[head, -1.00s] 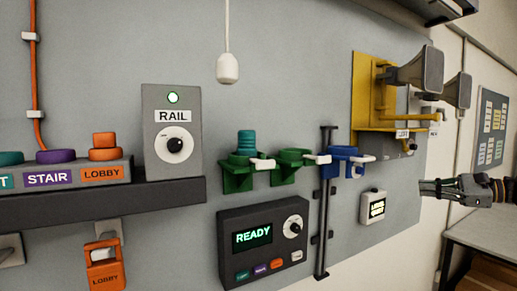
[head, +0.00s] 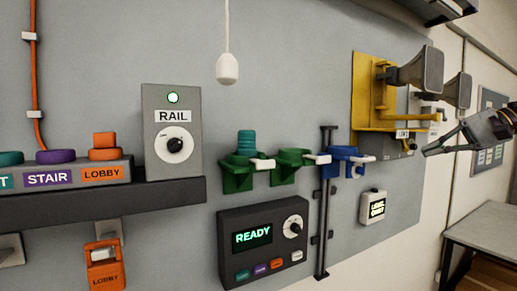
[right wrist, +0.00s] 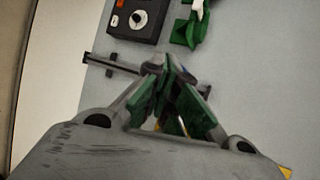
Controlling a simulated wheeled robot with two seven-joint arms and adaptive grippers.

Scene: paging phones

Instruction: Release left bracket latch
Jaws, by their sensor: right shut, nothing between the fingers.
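A row of brackets is on the grey wall panel: a left green bracket (head: 238,175) holding a teal ribbed cylinder (head: 246,142), an empty-looking green bracket (head: 288,166) and a blue bracket (head: 345,160). Each has a white tab at its right; the left one (head: 263,165) sticks out sideways. A yellow bracket (head: 367,95) further right carries a grey horn (head: 423,74). I cannot tell which tab the task means. My left gripper is out of view.
A black vertical rail (head: 323,215) stands beside the blue bracket. A READY console (head: 262,243) is below the green brackets. A white pull cord handle (head: 227,68) hangs above. A dark shelf (head: 100,204) juts out at left. A grey table (head: 485,228) is at lower right.

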